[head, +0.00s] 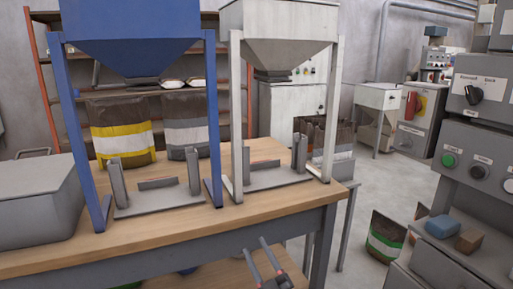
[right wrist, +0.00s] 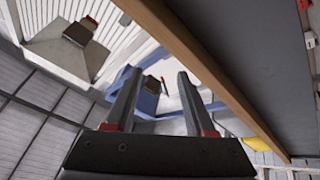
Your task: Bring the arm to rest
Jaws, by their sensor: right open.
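My right gripper (head: 257,247) is low in the middle of the head view, in front of the wooden workbench (head: 330,193) and close to its front edge. Its two fingers point up and stand apart, with nothing between them. In the right wrist view the gripper (right wrist: 160,74) also shows open and empty, with red marks on the fingers. The bench edge (right wrist: 205,75) runs diagonally past the fingers there, with a gap in the picture. My left gripper is not in view.
A blue hopper (head: 130,35) and a white hopper (head: 280,55) stand on the bench. A grey bin (head: 40,200) is at the left. A control cabinet (head: 480,140) stands at the right. A bag (head: 385,238) stands on the floor between bench and cabinet.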

